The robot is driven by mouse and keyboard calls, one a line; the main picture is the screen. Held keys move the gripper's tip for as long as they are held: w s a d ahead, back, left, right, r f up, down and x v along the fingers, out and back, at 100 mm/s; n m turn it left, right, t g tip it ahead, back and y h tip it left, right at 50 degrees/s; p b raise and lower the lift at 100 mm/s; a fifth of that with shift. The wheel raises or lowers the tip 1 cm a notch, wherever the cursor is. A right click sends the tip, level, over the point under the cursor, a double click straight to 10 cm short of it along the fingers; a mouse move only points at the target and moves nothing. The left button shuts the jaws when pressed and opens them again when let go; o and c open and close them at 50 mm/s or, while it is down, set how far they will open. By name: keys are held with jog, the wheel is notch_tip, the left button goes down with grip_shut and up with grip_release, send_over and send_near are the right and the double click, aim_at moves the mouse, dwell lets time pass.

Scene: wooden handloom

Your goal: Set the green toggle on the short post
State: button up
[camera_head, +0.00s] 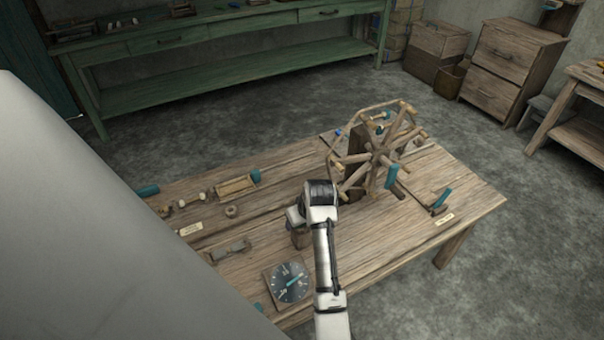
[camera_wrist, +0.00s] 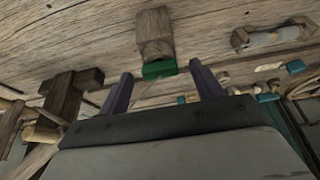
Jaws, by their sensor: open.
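The short post (camera_wrist: 153,32) is a square wooden block in the wrist view, with the green toggle (camera_wrist: 158,69) at its near end. My gripper (camera_wrist: 161,75) is open, with its two purple fingers apart on either side of the toggle's line. The toggle appears between or just past the fingertips; I cannot tell whether they touch it. In the head view my gripper (camera_head: 295,217) is over the table just above a brown post (camera_head: 300,239). The green toggle is hidden there by my gripper.
The wooden table (camera_head: 470,200) carries a spoked wooden wheel (camera_head: 380,160) close to the right of my arm. A dark dial (camera_head: 289,282) lies in front, and a teal-handled lever (camera_head: 440,201) stands at right.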

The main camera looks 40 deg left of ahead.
jog(key=p+v, duration=0.2)
jog(key=v, duration=1.1)
jog(key=shift+d, duration=0.1)
